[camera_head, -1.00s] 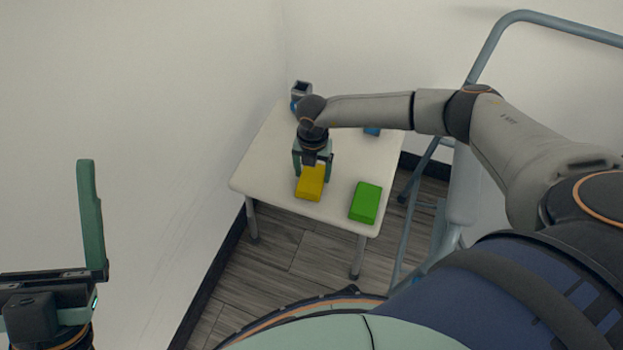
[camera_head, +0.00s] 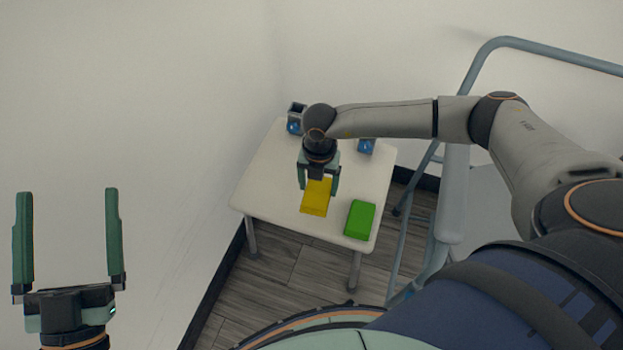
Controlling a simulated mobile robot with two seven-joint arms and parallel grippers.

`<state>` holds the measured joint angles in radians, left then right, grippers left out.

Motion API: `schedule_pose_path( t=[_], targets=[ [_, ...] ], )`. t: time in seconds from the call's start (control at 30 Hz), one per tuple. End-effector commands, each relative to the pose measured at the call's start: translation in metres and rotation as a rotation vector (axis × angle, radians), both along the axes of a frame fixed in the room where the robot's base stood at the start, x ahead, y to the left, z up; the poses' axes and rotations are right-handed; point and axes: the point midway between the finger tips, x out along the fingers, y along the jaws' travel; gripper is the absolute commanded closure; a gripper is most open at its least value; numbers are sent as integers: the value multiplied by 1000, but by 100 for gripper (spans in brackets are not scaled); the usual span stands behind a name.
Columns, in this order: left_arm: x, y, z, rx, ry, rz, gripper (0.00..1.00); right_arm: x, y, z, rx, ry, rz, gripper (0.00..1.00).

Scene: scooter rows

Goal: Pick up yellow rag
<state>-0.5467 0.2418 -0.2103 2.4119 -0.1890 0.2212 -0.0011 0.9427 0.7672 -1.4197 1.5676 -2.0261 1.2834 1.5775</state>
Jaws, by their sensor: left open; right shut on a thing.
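The yellow rag (camera_head: 316,199) is a small flat block shape near the front of the white table. My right gripper (camera_head: 318,188) reaches down over it from above, with one finger on each side, and is shut on it. I cannot tell whether the rag is clear of the table top. My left gripper (camera_head: 67,240) is open and empty at the lower left, in front of the wall and well away from the table.
A green block (camera_head: 360,219) lies on the white table (camera_head: 262,180) to the right of the rag. Blue and grey items (camera_head: 295,119) and a blue item (camera_head: 366,146) stand at the back. A metal-framed scooter or chair-like frame (camera_head: 450,185) stands right of the table.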

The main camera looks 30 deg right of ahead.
Motion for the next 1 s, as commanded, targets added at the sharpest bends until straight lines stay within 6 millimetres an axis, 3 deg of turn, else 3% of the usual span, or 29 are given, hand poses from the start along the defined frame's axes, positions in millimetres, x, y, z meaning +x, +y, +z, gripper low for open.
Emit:
schedule_pose_path(
  t=[0.1,0.2,0.5,0.7,1.0],
  targets=[
    [14,3,-36,-1,177,28,0,-15,-3,20,-1,1,1,74],
    [20,6,-69,-2,316,47,0,-35,-6,27,-1,4,1,74],
    [18,9,-145,2,622,82,0,-82,-12,47,-1,2,0,74],
    [13,10,-167,5,709,90,0,-98,-14,54,-1,1,0,74],
    [12,10,-172,5,729,91,0,-102,-14,55,-1,1,0,74]
  ],
)
